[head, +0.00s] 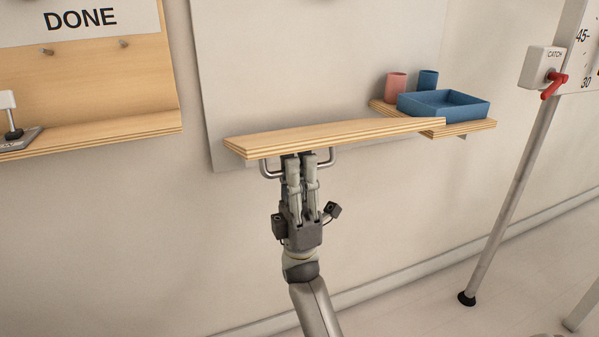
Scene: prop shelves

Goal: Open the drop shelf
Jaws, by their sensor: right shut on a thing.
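The drop shelf (325,133) is a light plywood board in the middle of the head view. It stands out from a pale grey wall panel (290,60) and looks about level. A metal bar handle (268,168) hangs under its front left part. My right gripper (301,160) comes from below and is shut on the handle, its fingertips just under the board. The fingers hide the middle of the handle. My left gripper does not show.
A small shelf (470,128) at the right holds a blue tray (445,106), a pink cup (395,87) and a blue cup (428,80). A "DONE" board with a ledge (100,132) is at the left. A post with a red catch (552,85) stands at the right.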

